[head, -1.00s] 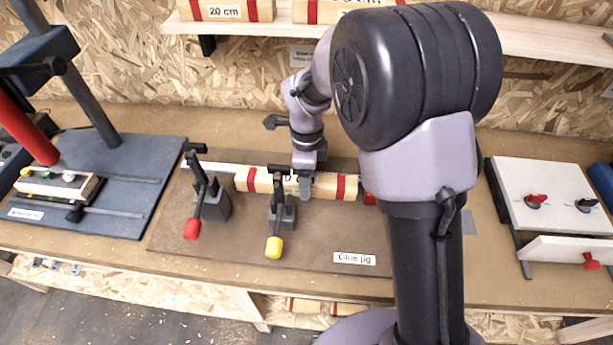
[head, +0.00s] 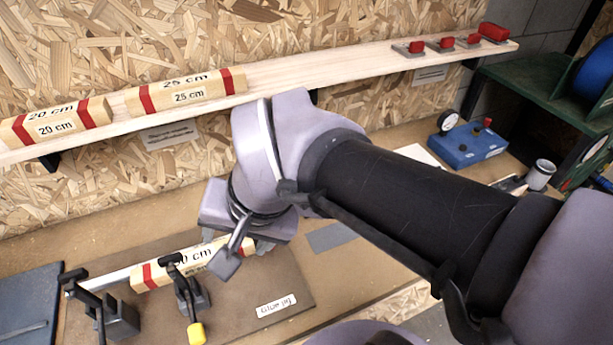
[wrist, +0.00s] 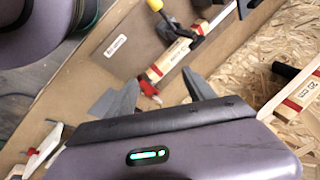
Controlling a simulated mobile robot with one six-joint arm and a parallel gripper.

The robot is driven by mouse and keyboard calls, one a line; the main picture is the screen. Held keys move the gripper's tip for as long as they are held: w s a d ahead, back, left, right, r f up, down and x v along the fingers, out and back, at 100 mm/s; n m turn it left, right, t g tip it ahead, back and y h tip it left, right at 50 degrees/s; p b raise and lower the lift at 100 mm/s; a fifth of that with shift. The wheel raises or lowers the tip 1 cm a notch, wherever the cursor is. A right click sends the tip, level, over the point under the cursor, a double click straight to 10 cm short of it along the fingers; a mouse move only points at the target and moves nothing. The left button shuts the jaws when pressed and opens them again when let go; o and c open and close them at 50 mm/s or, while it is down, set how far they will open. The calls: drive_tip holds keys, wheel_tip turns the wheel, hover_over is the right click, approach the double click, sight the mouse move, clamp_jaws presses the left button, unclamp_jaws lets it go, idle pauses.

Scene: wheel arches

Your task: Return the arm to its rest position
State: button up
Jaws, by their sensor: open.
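My arm reaches in from the right in the head view. My gripper (head: 224,258) points down over the glue jig (head: 292,273), in front of the 30 cm block (head: 150,275). In the wrist view my gripper (wrist: 160,82) has its two fingers spread, with nothing held between them. The block, pale wood with red bands, lies in the jig and also shows beyond the fingers in the wrist view (wrist: 172,60). My gripper and wrist hide part of the block in the head view.
Toggle clamps with dark levers stand on the jig, one with a yellow tip (head: 196,334). A shelf (head: 330,68) behind holds the 20 cm block (head: 55,122), the 25 cm block (head: 188,92) and several red items. A blue box (head: 468,146) sits at the right.

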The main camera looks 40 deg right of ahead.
drive_tip(key=s+n, duration=0.1)
drive_tip(key=s, duration=0.1)
drive_tip(key=s+f+n+t, duration=0.1)
drive_tip(key=s+n, duration=0.1)
drive_tip(key=shift+d, duration=0.2)
wheel_tip(320, 180, down, 3)
drive_tip(key=b, duration=0.3)
drive_tip(key=shift+f, duration=0.15)
